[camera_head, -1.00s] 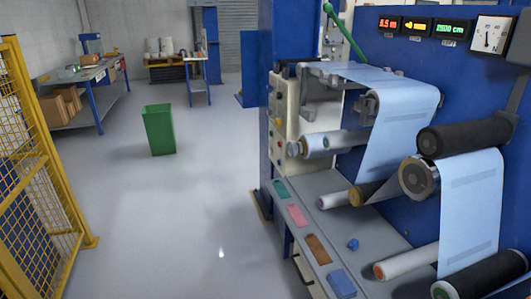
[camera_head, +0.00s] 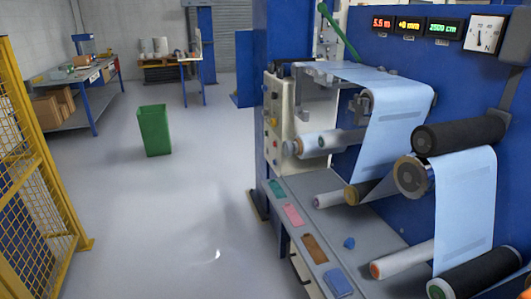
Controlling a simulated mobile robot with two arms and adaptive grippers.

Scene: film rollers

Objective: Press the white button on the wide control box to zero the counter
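A cream upright panel (camera_head: 291,105) with several small coloured knobs or buttons is on the left end of the blue film machine. I cannot tell whether it is the wide control box, and I cannot make out a white button for certain. Three lit displays sit at the top right of the machine: a red one (camera_head: 382,23), a yellow one (camera_head: 407,25) and a green one (camera_head: 443,27) that seems to read 2500 cm. I cannot tell which is the counter.
Pale blue film (camera_head: 465,205) runs over rollers. A grey ledge (camera_head: 330,235) with coloured pads runs along the machine's front. A green bin (camera_head: 154,130) stands on open grey floor (camera_head: 160,220). A yellow mesh fence (camera_head: 35,160) is at left, and a workbench (camera_head: 85,90) stands behind.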

